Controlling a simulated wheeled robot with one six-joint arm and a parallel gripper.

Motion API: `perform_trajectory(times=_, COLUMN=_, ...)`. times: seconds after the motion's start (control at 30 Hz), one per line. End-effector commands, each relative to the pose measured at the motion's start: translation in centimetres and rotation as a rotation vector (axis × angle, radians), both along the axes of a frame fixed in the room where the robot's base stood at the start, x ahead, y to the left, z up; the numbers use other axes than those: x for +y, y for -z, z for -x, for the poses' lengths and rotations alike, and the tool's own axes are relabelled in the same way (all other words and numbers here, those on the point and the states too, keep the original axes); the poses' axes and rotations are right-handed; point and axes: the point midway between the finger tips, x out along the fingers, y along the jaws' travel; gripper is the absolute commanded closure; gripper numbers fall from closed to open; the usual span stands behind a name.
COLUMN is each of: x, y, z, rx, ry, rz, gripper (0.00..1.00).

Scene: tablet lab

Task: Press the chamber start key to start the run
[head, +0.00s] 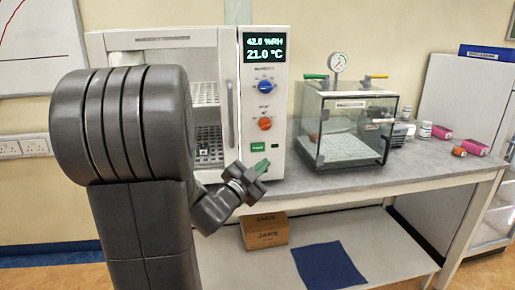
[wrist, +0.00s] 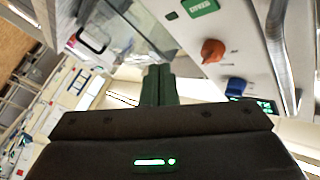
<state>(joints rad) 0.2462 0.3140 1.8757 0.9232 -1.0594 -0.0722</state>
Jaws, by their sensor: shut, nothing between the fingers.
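The climate chamber (head: 283,100) stands on the bench, with a control panel on its right side. The green start key (head: 258,147) is low on that panel, below an orange knob (head: 265,124) and a blue knob (head: 265,86). The display (head: 264,48) reads 42.0 %RH and 21.0 °C. My gripper (head: 262,165) is shut and empty, just below the key in the head view; I cannot tell the gap. In the wrist view, the shut fingers (wrist: 158,68) point up the picture, and the key (wrist: 200,8) is up and to their right, apart in the picture.
A clear vacuum box (head: 350,130) with a gauge (head: 338,62) stands right of the chamber. Pink and orange items (head: 474,147) and small jars lie farther right on the bench (head: 420,165). A cardboard box (head: 264,230) and a blue cloth (head: 328,266) are on the lower shelf.

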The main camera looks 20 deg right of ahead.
Motion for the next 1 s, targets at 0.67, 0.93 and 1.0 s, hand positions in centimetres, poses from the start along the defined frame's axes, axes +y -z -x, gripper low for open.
perform_trajectory(times=0.67, x=-1.7, y=0.0, z=-7.2, rx=0.001, ry=0.000, rz=0.001, gripper=1.00)
perform_trajectory(times=0.93, x=-1.8, y=0.0, z=-7.3, rx=0.001, ry=0.000, rz=0.001, gripper=1.00)
perform_trajectory(times=1.0, x=-1.8, y=0.0, z=-7.3, rx=0.001, ry=0.000, rz=0.001, gripper=1.00)
